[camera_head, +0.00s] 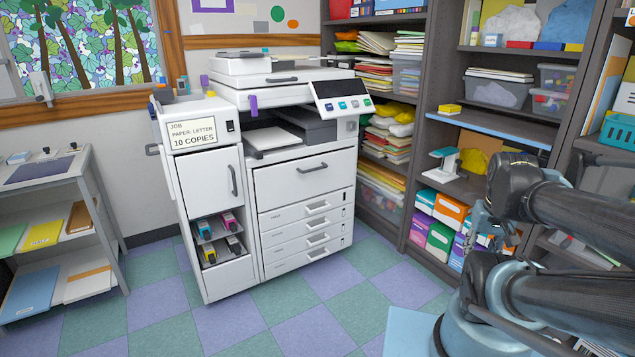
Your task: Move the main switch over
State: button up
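The main switch (230,126) is a small dark rocker on the front of the white copier's (305,183) left unit, right of the job label. It is too small to tell which way it is set. My arm is folded at the right, well away from the copier. My gripper (484,232) seems to be at the folded arm's wrist end, in front of the shelves and apart from the switch. Its fingers cannot be made out against the arm links.
The job label (192,135) reads paper letter, 10 copies. A control panel (341,96) juts from the copier's right. A low shelf unit (88,190) stands at left, and full tall shelves (430,60) stand at right. The checkered floor (285,300) before the copier is clear.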

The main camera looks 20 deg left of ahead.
aim_at(230, 127)
jog(key=u, duration=0.15)
jog(key=i, duration=1.1)
jog(key=u, duration=2)
jog(key=k, duration=0.4)
